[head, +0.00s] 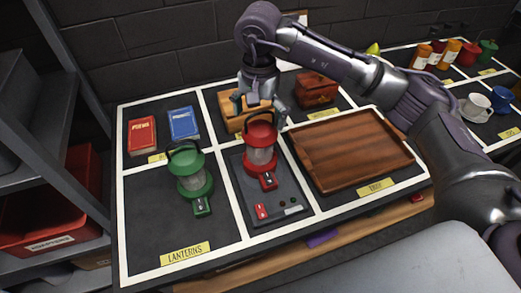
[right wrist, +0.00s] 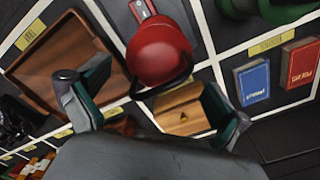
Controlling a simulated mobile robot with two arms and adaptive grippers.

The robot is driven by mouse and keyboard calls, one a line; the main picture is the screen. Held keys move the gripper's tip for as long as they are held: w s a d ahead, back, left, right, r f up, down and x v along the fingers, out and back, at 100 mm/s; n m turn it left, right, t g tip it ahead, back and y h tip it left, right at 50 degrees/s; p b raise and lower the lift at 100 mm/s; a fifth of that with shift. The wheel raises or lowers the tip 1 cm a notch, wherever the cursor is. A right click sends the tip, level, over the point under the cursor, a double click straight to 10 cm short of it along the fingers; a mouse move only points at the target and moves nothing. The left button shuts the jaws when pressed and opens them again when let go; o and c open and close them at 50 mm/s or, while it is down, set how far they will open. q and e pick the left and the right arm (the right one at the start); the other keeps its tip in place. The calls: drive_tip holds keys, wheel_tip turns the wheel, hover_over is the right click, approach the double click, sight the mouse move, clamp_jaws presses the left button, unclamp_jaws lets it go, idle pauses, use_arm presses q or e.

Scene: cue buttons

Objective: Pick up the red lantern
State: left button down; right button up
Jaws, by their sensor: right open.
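The red lantern (head: 261,146) stands upright on a dark panel, with its dark handle raised. In the right wrist view its round red top (right wrist: 160,50) is just ahead of my fingers, and the handle reaches back toward the gap between them. My right gripper (head: 262,104) is open above and behind the lantern's top. Both its fingers (right wrist: 158,82) show spread and empty in the wrist view. I cannot tell whether they touch the handle. A green lantern (head: 190,172) stands to the left, in the section labelled lanterns. My left gripper is not in view.
A wooden tray (head: 350,180) lies right of the red lantern. A small wooden drawer box (right wrist: 182,108) is behind it. Red and blue books (head: 184,122) lie at back left. A panel (head: 276,215) with a red switch is in front. Grey shelving (head: 50,150) stands at left.

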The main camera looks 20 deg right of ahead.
sight(259, 128)
drive_tip(key=shift+s+f, duration=0.1)
drive_tip(key=shift+f, duration=0.3)
wheel_tip(259, 128, down, 4)
drive_tip(key=shift+r+p, duration=0.15)
drive_tip(key=shift+p, duration=0.75)
drive_tip(key=shift+f, duration=0.35)
drive_tip(key=shift+c, duration=0.3)
drive_tip(key=c, duration=1.3)
drive_tip(key=shift+r, duration=0.1)
drive_tip(key=shift+c, duration=0.8)
